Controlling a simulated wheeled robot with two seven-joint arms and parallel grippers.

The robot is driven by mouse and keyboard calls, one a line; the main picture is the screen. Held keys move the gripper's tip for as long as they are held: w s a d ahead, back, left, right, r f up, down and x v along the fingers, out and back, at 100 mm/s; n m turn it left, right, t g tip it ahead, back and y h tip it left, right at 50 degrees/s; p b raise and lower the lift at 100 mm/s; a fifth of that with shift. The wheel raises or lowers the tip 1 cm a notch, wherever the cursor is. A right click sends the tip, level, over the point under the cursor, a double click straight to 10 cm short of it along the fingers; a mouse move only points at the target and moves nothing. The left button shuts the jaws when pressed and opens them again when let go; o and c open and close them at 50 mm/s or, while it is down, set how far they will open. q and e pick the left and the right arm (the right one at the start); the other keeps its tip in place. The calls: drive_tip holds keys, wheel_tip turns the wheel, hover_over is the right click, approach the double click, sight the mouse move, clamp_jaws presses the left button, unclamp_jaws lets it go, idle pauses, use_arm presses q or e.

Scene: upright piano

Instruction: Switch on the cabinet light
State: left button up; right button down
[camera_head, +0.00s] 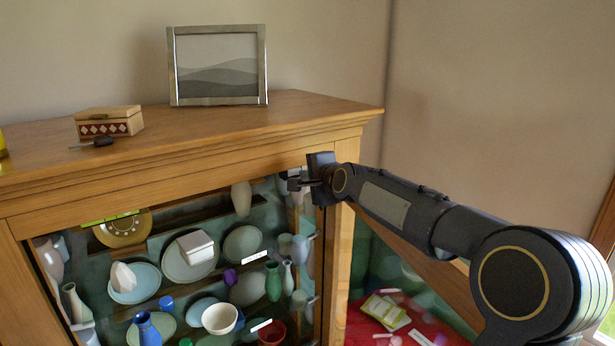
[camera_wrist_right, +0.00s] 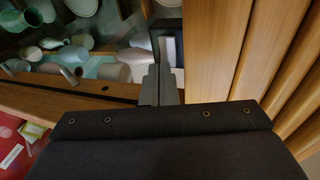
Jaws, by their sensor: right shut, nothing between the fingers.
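The wooden display cabinet (camera_head: 200,145) has a glass front with dishes and vases behind it. My right gripper (camera_head: 291,184) is shut and empty at the cabinet's upper right front, just under the top moulding. In the right wrist view its closed fingers (camera_wrist_right: 160,80) point at a small dark housing with a pale face (camera_wrist_right: 168,50), which looks like the light switch, beside the wooden frame. The fingertips are at or very near its lower edge; I cannot tell if they touch. In the head view the gripper largely hides this spot. My left gripper is out of view.
On the cabinet top stand a silver picture frame (camera_head: 218,65) and a wooden box (camera_head: 108,122), with a dark key (camera_head: 97,142) beside it. Below my right arm is a red surface (camera_head: 380,325) with small packets. The wall lies close behind.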

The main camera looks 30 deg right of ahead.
drive_tip(key=shift+w+d, duration=0.15)
drive_tip(key=shift+w, duration=0.1)
drive_tip(key=v, duration=0.8)
drive_tip(key=shift+w, duration=0.1)
idle(0.5)
